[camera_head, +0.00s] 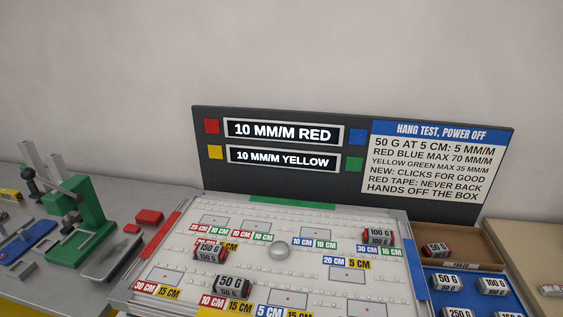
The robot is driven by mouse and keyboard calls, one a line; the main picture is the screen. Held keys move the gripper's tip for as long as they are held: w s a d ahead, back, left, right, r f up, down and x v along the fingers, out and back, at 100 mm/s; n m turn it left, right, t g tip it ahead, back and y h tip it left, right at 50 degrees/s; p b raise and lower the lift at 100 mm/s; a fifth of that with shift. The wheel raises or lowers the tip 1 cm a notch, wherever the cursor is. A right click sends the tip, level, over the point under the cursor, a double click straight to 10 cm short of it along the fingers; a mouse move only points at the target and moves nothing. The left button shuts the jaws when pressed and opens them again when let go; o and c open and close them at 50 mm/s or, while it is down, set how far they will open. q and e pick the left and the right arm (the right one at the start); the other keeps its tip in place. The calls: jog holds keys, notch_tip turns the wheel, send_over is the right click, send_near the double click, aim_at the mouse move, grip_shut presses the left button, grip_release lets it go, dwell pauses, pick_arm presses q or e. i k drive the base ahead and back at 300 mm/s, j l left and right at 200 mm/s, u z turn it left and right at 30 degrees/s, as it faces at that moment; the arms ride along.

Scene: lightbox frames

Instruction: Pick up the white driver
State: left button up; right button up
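I cannot make out a white driver for certain in the head view. The white frame board (180,243) lies on the bench with rows of small studs and printed rectangles. Neither of my grippers is in view.
A dark panel (280,189) with two lit displays and a hang-test notice (431,160) stands behind. A green fixture (88,222), a blue piece (28,243) and red blocks (149,217) are at left. A cardboard tray (480,242) and blue tray (436,305) hold weights at right.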

aim_at(443, 282)
jog(key=l+z, duration=0.1)
jog(key=z, duration=0.35)
jog(key=k+l+z, duration=0.1)
jog(key=z, duration=0.35)
jog(key=l+z, duration=0.1)
jog(key=z, duration=0.35)
